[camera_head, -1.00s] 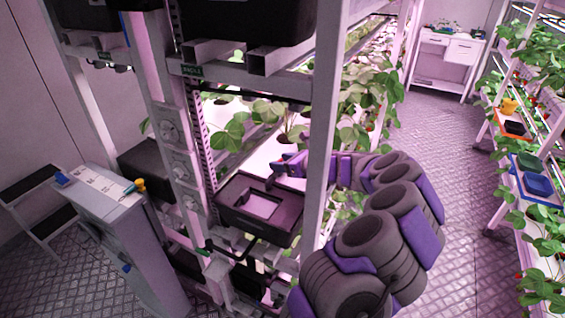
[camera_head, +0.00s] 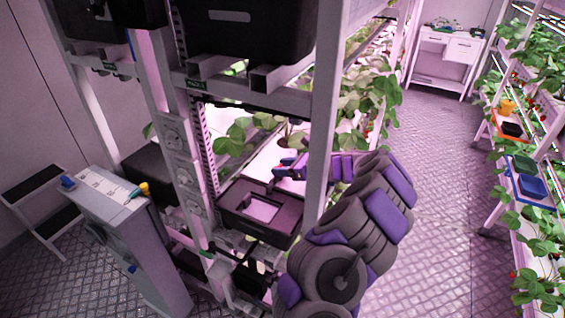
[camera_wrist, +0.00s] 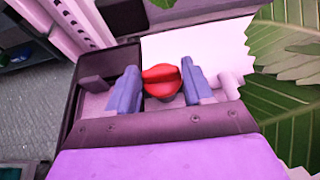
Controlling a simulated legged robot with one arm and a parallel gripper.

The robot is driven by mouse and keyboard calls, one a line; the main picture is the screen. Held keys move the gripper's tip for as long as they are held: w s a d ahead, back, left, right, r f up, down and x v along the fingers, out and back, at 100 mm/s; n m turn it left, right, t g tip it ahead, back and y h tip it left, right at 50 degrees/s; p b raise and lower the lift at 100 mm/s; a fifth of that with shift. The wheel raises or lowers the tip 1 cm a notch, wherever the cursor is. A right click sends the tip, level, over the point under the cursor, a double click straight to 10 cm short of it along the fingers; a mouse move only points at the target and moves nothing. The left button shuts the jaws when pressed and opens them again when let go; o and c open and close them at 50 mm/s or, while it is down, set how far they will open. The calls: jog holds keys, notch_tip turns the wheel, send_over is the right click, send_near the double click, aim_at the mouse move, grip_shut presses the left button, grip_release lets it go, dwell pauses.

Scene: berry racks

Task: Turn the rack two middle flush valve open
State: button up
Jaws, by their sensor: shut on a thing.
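The flush valve's red handle (camera_wrist: 162,83) shows in the wrist view between the two blue-purple fingers of my gripper (camera_wrist: 160,72). The fingers are shut on it from left and right. In the head view my gripper (camera_head: 286,168) reaches in behind the rack's white front post, just above a black tray box (camera_head: 262,232). The handle is too small there to make out clearly. The valve body and its pipe are mostly hidden; a pale pipe stub (camera_wrist: 231,84) shows to the right of the fingers.
Strawberry leaves (camera_wrist: 285,105) hang to the right of my gripper. A grey cabinet (camera_head: 125,240) and a step stool (camera_head: 40,205) stand at left. The aisle floor (camera_head: 445,170) at right is clear.

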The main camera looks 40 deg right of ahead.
jog(key=shift+d, duration=0.2)
dwell(0.3)
jog(key=o, duration=0.7)
jog(key=shift+o, duration=1.4)
jog(key=shift+d+y, duration=0.15)
jog(key=shift+y, duration=0.15)
jog(key=shift+a, duration=0.25)
jog(key=shift+h+b, duration=0.5)
jog(key=shift+b, duration=0.15)
